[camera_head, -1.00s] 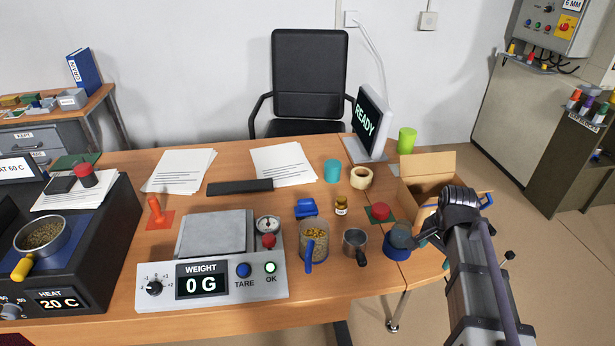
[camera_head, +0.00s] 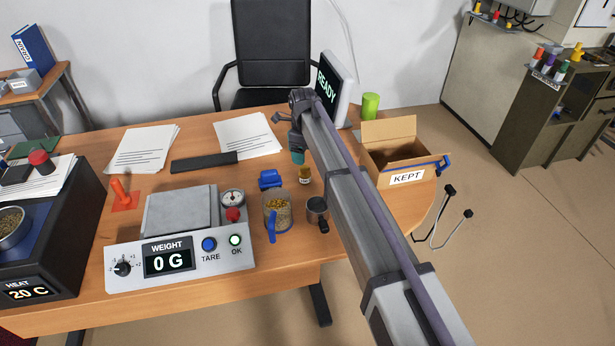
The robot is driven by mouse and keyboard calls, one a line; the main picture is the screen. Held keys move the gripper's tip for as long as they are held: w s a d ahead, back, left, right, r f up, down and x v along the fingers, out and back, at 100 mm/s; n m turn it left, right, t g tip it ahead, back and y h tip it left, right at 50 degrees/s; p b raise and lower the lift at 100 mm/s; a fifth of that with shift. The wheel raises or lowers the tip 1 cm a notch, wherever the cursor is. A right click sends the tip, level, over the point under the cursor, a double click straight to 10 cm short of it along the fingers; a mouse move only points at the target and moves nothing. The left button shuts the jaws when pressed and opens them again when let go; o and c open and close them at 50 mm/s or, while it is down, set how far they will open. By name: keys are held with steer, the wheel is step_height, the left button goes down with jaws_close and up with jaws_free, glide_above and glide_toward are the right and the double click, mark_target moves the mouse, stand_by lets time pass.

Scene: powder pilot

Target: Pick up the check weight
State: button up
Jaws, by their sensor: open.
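I cannot tell for sure which thing is the check weight; no label naming it is readable. An orange upright piece (camera_head: 118,190) stands on a small orange mat left of the scale. A small amber jar (camera_head: 305,175) stands right of the scale. My gripper (camera_head: 287,130) is open over the back of the table, just above the teal cup (camera_head: 298,157), which it partly covers. Its fingers are small and dark. My arm hides the table's right middle, where a red piece on a green mat and a blue-based round thing stood in the earlier view.
The scale (camera_head: 180,258) reads 0 G. A granule jar with a blue scoop (camera_head: 277,212) and a metal cup (camera_head: 317,209) stand beside it. The KEPT box (camera_head: 407,177) is right of my arm. A READY monitor (camera_head: 333,90) stands close behind my gripper. Papers lie at back left.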

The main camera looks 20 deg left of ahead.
mark_target(304, 174)
step_height(304, 174, down, 10)
steer(key=b, duration=0.9)
steer(key=shift+s+d+f, duration=0.1)
steer(key=shift+f, duration=0.05)
steer(key=shift+r, duration=0.25)
steer(key=c, duration=1)
